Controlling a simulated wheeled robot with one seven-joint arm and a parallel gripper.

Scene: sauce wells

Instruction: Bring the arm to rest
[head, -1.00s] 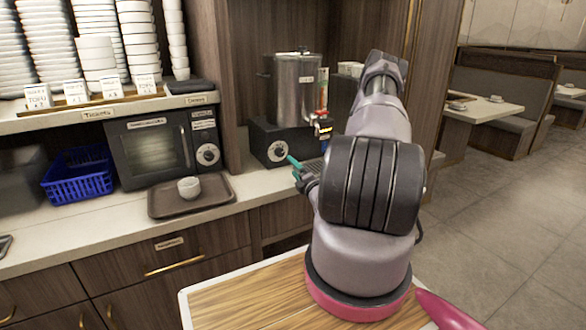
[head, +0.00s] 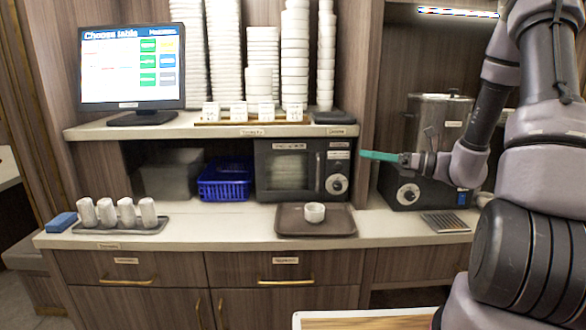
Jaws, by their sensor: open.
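My gripper (head: 385,157) is at the right of the head view, its teal fingers pointing left, in front of the shelf space between the microwave and the steel urn. Nothing shows between its fingers, and it is clear of the counter. My arm is raised and bent, filling the right side of the view. A small white cup (head: 315,212) stands upright on a brown tray (head: 290,227) on the counter, to the left of and below my gripper.
The microwave (head: 285,172) and blue basket (head: 225,182) stand under the shelf. The urn (head: 437,130) stands beside my arm. Stacked white bowls (head: 222,60) and a monitor (head: 132,65) are on the shelf. Counter between towels and tray is clear.

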